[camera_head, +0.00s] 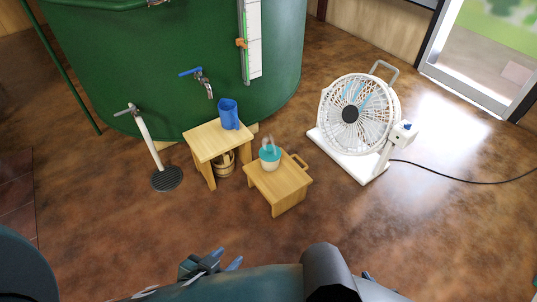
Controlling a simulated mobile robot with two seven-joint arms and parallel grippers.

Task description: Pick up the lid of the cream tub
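A small cream tub (270,164) stands on the low wooden table near the middle of the view. A teal lid (270,153) appears to sit on top of it, with pale upright parts above; their detail is too small to tell. My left gripper (225,259) is at the bottom of the view, in front of the table and well apart from the tub. Its blue fingertips are spread with a gap and nothing shows between them. Only a small blue tip, probably of my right gripper (368,277), shows at the bottom edge behind my arm.
The low table (293,186) adjoins a taller wooden stool (205,146) with a blue cup (229,115) on it. A wooden bucket (224,165) is beneath. A green tank (150,65) stands behind, a standpipe (149,143) left, and a white fan (350,113) right. The front floor is clear.

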